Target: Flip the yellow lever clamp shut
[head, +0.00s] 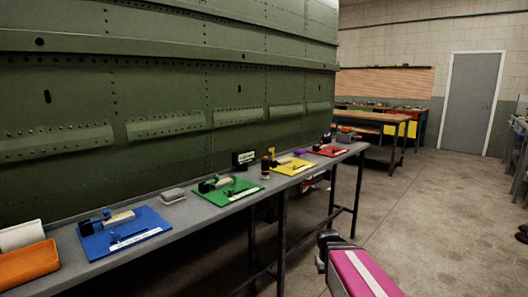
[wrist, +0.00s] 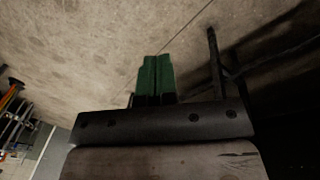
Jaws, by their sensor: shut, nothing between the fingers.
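The yellow board (head: 296,168) lies on the grey bench, between the green and red boards. A small clamp with a dark part and a pale block (head: 284,161) shows at its back left. It is too small to tell how its lever stands. My gripper shows in the wrist view as two green fingers (wrist: 155,78) pressed together with nothing between them. In the head view my pink arm is at the bottom right, in front of the bench and apart from the yellow board. The fingertips are not clear there.
The long bench (head: 187,217) also carries a blue board (head: 125,232), a green board (head: 229,190), a red board (head: 328,151) and an orange bin (head: 28,265). A green fuselage panel (head: 180,85) rises behind it. Open floor (head: 430,215) lies to the right.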

